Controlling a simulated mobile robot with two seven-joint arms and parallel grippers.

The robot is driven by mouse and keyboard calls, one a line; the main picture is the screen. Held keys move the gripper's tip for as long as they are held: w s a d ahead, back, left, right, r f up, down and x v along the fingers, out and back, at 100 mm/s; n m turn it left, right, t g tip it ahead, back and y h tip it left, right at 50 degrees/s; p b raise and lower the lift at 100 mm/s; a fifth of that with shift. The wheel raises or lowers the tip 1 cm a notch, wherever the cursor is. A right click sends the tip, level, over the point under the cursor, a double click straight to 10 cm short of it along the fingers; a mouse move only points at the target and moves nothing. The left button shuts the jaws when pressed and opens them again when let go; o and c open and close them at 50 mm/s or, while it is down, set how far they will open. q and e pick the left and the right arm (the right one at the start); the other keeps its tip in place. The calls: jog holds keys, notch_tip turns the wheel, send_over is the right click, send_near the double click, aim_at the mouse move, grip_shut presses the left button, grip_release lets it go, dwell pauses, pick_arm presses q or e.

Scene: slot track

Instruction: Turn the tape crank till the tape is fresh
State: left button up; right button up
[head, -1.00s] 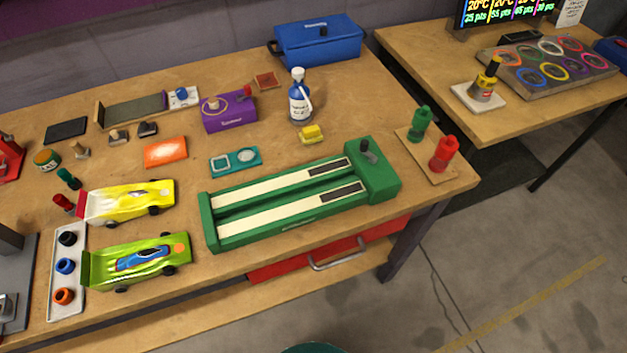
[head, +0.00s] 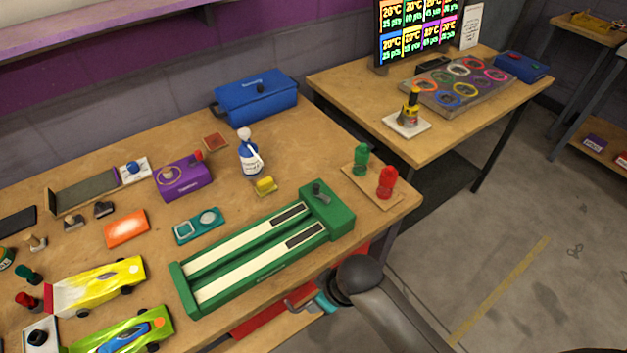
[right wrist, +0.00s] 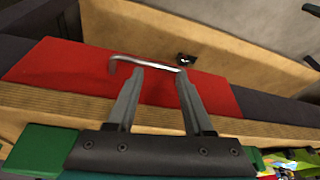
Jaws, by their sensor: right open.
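The green track unit (head: 186,299) lies on the workbench with two cream tape strips (head: 237,277), each with a dark patch near its right end. A grey crank (head: 320,190) stands on the raised green block at the unit's right end. My right arm comes in from the bottom, and its gripper is low at the bench's front edge, below the crank and away from it. In the right wrist view my right gripper (right wrist: 158,72) is open and empty, its fingertips by the metal handle (right wrist: 148,62) of a red drawer (right wrist: 70,65). I cannot tell whether they touch. My left gripper is out of view.
Yellow (head: 95,285) and green (head: 125,335) cars lie left of the unit. Red (head: 387,183) and green (head: 361,160) pegs stand on a board to its right. A blue-and-white bottle (head: 250,155) and yellow block (head: 265,186) are behind it.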

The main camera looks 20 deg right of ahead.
jog(key=w+a+r+n, duration=0.1)
jog(key=a+r+n, duration=0.1)
jog(key=r, duration=0.1)
jog(key=w+a+r+n+y, duration=0.1)
jog(key=w+r+n, duration=0.1)
jog(key=r, duration=0.2)
jog(key=w+a+r+n+p, duration=0.1)
jog(key=a+r, duration=0.1)
jog(key=r, duration=0.1)
jog(key=shift+w+a+r+n+g, duration=0.3)
jog(key=shift+w+n, duration=0.05)
jog(key=shift+n, duration=0.05)
jog(key=w+r+n, duration=0.1)
jog(key=w+n, duration=0.1)
jog(key=w+r+n, duration=0.1)
jog(key=w+n, duration=0.1)
jog(key=shift+a+r+g, duration=0.35)
jog(key=shift+g, duration=0.05)
jog(key=w+d+r+n+g+h, duration=0.1)
jog(key=w+d+r+n+h, duration=0.1)
jog(key=w+d+r+n, duration=0.3)
notch_tip(320, 180, up, 10)
jog(key=n+h, duration=0.1)
jog(key=n, duration=0.1)
send_over(316, 186)
notch_tip(316, 186, down, 15)
jog(key=shift+r+b, duration=0.1)
jog(key=shift+b, duration=0.5)
grip_shut()
